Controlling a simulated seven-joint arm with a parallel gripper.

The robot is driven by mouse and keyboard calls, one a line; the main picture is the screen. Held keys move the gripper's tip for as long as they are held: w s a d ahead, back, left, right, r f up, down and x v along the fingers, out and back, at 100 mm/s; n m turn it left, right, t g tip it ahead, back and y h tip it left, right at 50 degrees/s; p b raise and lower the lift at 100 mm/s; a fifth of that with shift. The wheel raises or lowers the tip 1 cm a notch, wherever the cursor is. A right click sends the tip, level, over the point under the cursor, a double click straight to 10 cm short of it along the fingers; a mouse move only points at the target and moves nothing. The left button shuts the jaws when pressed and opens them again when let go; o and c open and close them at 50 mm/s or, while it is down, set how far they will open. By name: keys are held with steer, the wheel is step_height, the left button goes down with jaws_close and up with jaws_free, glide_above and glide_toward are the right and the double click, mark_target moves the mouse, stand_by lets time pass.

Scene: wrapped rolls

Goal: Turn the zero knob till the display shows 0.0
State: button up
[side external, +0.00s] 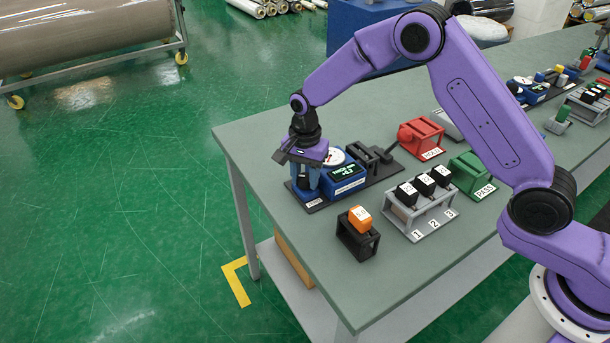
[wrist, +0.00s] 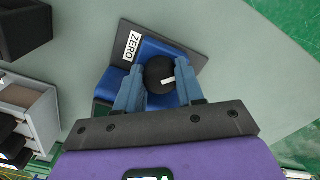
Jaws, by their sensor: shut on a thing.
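The zero knob (wrist: 156,70) is black and round with a white pointer mark, beside a white ZERO label (wrist: 132,45) in the wrist view. My gripper (wrist: 160,85) has its two blue fingers on either side of the knob, shut on it. In the side view my gripper (side external: 306,186) points down at the left end of the blue gauge unit and hides the knob. The display (side external: 343,172) on the unit shows small green characters, too small to read.
A white round dial (side external: 333,156) and a dark clamp-like fixture (side external: 372,157) share the unit's base. Nearby stand an orange-topped block in a black holder (side external: 358,232), a grey numbered rack (side external: 420,215), a red bin (side external: 421,138) and a green PASS bin (side external: 472,172). The table's left edge is close.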

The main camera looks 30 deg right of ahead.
mark_target(305, 177)
steer(key=o, duration=1)
steer(key=shift+o, duration=0.2)
steer(key=shift+r, duration=0.1)
step_height(305, 177, up, 17)
steer(key=shift+r, duration=0.15)
